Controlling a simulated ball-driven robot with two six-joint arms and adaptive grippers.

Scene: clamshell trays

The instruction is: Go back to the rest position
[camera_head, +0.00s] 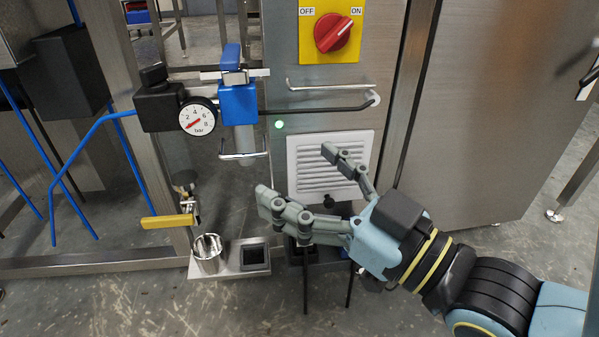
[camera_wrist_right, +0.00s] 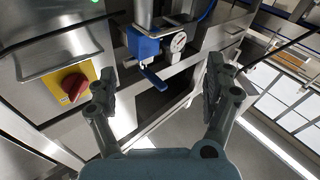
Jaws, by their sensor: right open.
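My right gripper (camera_head: 296,180) reaches in from the lower right in the head view, in front of a white louvred vent (camera_head: 320,160). Its fingers are spread wide with nothing between them. In the right wrist view the gripper (camera_wrist_right: 160,92) is also open and empty. My left gripper is in neither view.
A red rotary switch (camera_head: 334,32) on a yellow plate sits on the steel cabinet (camera_head: 480,120). Left of it are a blue valve (camera_head: 237,103) and a pressure gauge (camera_head: 198,117). Below, a yellow-handled tap (camera_head: 168,221) is near a metal cup (camera_head: 208,254) on a small shelf.

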